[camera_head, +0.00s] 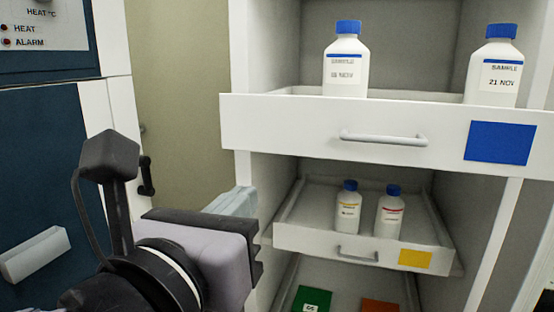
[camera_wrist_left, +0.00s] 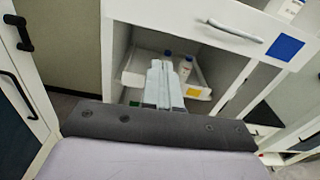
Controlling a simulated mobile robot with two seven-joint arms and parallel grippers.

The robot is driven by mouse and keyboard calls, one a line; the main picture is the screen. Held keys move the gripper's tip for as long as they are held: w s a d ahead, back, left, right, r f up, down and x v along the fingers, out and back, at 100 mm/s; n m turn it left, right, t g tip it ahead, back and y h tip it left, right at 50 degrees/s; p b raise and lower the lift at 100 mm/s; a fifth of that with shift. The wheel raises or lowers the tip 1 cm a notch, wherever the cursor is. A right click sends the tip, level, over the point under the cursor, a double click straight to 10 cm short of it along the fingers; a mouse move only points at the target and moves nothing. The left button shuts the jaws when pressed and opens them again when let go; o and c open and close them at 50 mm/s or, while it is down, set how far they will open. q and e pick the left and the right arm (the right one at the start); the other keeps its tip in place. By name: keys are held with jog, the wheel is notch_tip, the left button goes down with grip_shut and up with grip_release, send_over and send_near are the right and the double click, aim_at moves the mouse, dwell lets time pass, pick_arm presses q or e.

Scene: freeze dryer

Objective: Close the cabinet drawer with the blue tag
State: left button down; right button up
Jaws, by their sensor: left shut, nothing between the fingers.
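The drawer with the blue tag (camera_head: 350,125) is the upper one in the white cabinet. It stands pulled out, with a grey bar handle and a blue square tag (camera_head: 500,143) on its front. It also shows in the left wrist view (camera_wrist_left: 190,22), with its blue tag (camera_wrist_left: 286,46) at the right. Two large sample bottles with blue caps stand in it. My left gripper (camera_head: 232,200) is below and left of this drawer front, apart from its handle. Its fingers (camera_wrist_left: 164,84) are together and empty. My right gripper is not in view.
A lower drawer with a yellow tag (camera_head: 415,258) is also out and holds two small bottles (camera_head: 348,208). Below it lie a green (camera_head: 312,300) and an orange item. A dark blue unit (camera_head: 40,180) with handles stands at the left.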

pick_arm(q)
jog(key=p, duration=0.3)
send_near(283, 152)
jog(key=shift+m, duration=0.3)
jog(key=x, duration=0.6)
jog(key=shift+w+d, duration=0.2)
jog(key=shift+w, duration=0.15)
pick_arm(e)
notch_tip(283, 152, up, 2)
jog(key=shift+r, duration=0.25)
pick_arm(q)
jog(key=shift+w, duration=0.15)
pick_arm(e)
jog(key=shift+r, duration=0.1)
